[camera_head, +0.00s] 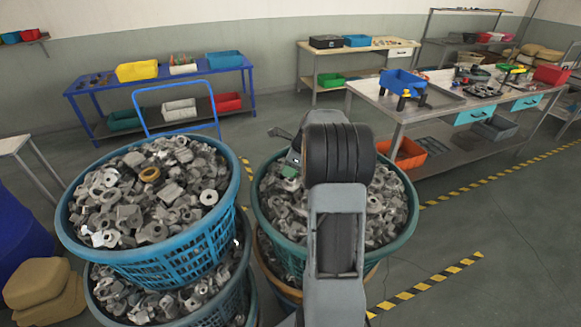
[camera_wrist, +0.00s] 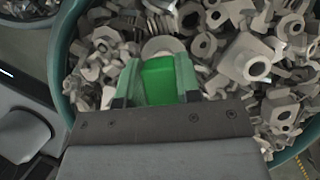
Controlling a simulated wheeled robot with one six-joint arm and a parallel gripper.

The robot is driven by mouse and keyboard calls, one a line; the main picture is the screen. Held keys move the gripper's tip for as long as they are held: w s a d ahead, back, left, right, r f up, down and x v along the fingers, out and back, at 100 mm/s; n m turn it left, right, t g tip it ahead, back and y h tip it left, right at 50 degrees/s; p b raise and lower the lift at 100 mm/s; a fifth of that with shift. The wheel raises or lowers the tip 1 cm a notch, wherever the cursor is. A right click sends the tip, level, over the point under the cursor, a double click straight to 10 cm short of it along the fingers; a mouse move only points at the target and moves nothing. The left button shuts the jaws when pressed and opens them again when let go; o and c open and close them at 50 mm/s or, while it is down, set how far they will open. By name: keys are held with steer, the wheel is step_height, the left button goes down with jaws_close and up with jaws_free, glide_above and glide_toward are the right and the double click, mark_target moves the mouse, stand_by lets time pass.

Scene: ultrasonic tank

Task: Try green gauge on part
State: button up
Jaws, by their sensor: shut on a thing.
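My gripper (camera_wrist: 157,82) is shut on the green gauge (camera_wrist: 160,80), whose bright green body shows between the fingers in the wrist view. A pale round metal part (camera_wrist: 163,46) is just past the gauge's far end; I cannot tell whether they touch. In the head view a small bit of green (camera_head: 289,172) shows at the left of my arm, over the right-hand basket (camera_head: 398,243). My arm hides much of that basket and most of the gripper there. The basket is full of grey metal parts (camera_head: 276,205).
A blue basket (camera_head: 160,262) heaped with metal parts stands close on the left, stacked on another basket. A steel table (camera_head: 440,107) with a blue bin and tools stands at the back right. The striped floor to the right is clear.

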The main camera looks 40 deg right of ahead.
steer(key=shift+s+f+b, duration=0.1)
steer(key=shift+f+b, duration=0.5)
steer(key=shift+f, duration=0.65)
stand_by(2.1)
steer(key=shift+r, duration=0.15)
steer(key=shift+r+p, duration=2.15)
steer(key=shift+r, duration=0.15)
steer(key=shift+r, duration=0.15)
steer(key=shift+r, duration=1.85)
